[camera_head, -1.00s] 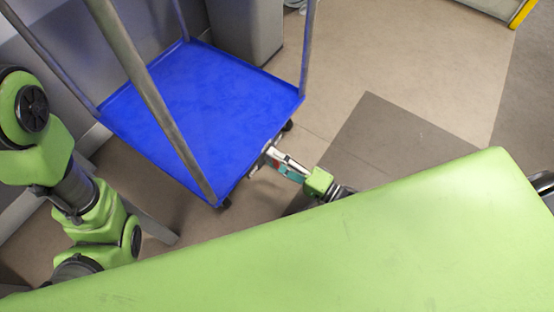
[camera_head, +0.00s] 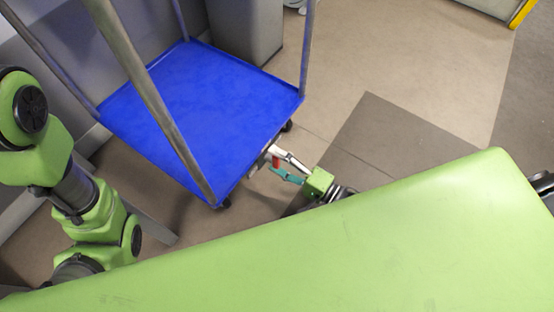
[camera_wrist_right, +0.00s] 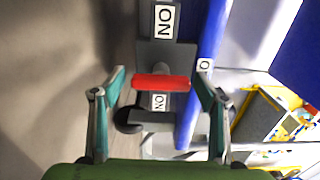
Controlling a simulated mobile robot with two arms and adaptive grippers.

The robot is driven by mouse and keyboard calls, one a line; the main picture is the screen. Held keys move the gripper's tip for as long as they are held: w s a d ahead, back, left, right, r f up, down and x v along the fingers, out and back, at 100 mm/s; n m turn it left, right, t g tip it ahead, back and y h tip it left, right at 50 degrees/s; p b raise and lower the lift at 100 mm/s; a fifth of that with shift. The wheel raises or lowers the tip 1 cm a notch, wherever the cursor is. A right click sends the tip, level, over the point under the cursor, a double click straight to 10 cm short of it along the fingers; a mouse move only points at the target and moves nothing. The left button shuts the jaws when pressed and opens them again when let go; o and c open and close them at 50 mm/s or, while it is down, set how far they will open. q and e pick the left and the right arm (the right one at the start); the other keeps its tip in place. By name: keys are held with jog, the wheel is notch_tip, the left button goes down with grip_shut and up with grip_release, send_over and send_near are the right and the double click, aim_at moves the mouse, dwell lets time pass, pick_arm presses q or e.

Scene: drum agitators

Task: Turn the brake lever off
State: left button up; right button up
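The red brake lever (camera_wrist_right: 160,82) sits on a dark metal bracket by the blue cart's edge. In the right wrist view it lies crosswise between the spread fingers of my right gripper (camera_wrist_right: 160,74), with a gap on each side. In the head view the lever is a small red spot (camera_head: 276,161) at the cart's near right edge, and my right gripper (camera_head: 279,166) is open beside it. White labels (camera_wrist_right: 164,21) with the letters O and N are above and below the lever. My left arm is at the left; its gripper is not visible.
The blue cart platform (camera_head: 200,100) has metal posts (camera_head: 150,90) and dark wheels (camera_head: 287,126). A grey bin (camera_head: 245,30) stands behind it. My green body covers the front. The floor right of the cart is clear. A yellow-edged object (camera_wrist_right: 262,112) shows at the right in the wrist view.

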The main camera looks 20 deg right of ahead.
jog(key=v, duration=1.2)
dwell(0.4)
